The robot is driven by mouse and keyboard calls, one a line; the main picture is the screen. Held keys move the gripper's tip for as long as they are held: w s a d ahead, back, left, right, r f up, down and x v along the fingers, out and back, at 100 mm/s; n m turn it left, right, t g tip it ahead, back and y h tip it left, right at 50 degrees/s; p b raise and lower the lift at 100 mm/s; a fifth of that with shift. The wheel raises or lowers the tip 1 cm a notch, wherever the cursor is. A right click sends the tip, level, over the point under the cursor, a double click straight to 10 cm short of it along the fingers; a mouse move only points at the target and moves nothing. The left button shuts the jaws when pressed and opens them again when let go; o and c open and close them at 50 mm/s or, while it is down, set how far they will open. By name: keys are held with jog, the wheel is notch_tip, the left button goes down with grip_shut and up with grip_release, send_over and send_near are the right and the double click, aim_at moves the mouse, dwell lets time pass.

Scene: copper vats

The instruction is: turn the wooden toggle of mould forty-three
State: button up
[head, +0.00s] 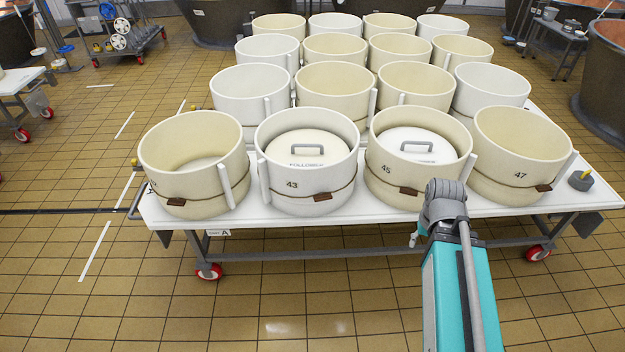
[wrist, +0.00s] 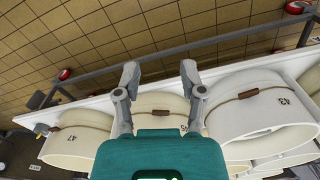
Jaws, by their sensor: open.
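Mould forty-three (head: 290,193) is a white round tub in the front row of the table, with a lid with a grey handle inside. A thin cord runs around it, and its small brown wooden toggle (head: 322,197) lies roughly along the cord. In the wrist view the mould (wrist: 262,118) is at the right, upside down, with the toggle (wrist: 249,93) in plain sight. My gripper (wrist: 160,72) is open and empty in front of mould forty-five (wrist: 160,101), apart from the toggle of forty-three. In the head view my arm hides most of the gripper.
Mould forty-five (head: 425,194) and mould forty-seven (head: 512,189) stand to the right, with similar toggles. Another cream mould (head: 190,192) stands close on the left. More moulds fill the wheeled white table (head: 345,215) behind. The tiled floor in front is clear.

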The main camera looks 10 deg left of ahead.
jog(key=w+a+f+t+y+b, duration=0.1)
jog(key=w+a+f+y+b, duration=0.2)
jog(key=w+a+f+b, duration=0.35)
jog(key=m+t+y+b, duration=0.7)
jog(key=y+b, duration=0.5)
jog(key=b, duration=2.3)
send_near(326, 199)
jog(key=s+d+f+n+t, duration=0.1)
jog(key=s+d, duration=0.1)
jog(key=shift+w+d, duration=0.1)
jog(key=shift+w, duration=0.1)
jog(key=shift+r+x, duration=0.2)
jog(key=shift+x, duration=6.7)
